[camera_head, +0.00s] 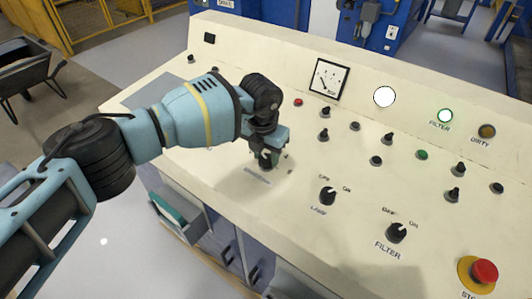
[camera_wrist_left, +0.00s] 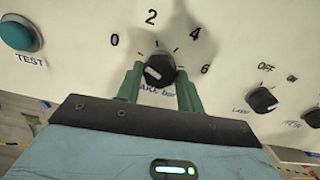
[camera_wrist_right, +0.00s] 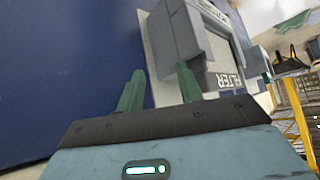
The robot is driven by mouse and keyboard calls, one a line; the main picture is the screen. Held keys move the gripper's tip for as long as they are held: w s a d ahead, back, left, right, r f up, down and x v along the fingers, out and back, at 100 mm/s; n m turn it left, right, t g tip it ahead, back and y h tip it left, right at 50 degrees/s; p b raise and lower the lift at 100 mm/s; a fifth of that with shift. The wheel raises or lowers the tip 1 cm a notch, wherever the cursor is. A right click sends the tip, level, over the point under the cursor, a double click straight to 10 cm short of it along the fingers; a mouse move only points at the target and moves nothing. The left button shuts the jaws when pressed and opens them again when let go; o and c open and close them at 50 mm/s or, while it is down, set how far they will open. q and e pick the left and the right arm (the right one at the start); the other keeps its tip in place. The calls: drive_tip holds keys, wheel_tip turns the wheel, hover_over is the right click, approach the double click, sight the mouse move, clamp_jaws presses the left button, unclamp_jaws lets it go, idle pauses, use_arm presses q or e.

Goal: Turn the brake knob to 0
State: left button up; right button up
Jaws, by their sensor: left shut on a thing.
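The black brake knob (camera_wrist_left: 159,69) is on the cream panel, with a scale marked 0, 2, 4 and 6 around it in the left wrist view. A white mark shows on the left part of its face; its exact reading is hard to tell. My left gripper (camera_wrist_left: 160,78) is shut on the knob, one green finger on each side. In the head view my left gripper (camera_head: 266,160) is at the panel and hides most of the knob. My right gripper (camera_wrist_right: 158,85) is open and empty, away from the panel, and outside the head view.
The Lamp knob (camera_head: 328,195) and Filter knob (camera_head: 396,233) are to the right of my left gripper. A red stop button (camera_head: 484,272) is at the front right. A green TEST button (camera_wrist_left: 18,33) is left of the scale. My right gripper faces a grey fixture (camera_wrist_right: 215,50).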

sight(264, 160)
use_arm(q)
drive_tip(key=shift+r+n, duration=0.15)
drive_tip(key=shift+n, duration=0.35)
drive_tip(key=o, duration=1)
drive_tip(key=r, duration=0.5)
drive_tip(key=r+p, duration=0.1)
drive_tip(key=r, duration=0.1)
drive_tip(key=shift+s+a+r, duration=0.25)
drive_tip(key=shift+s, duration=0.05)
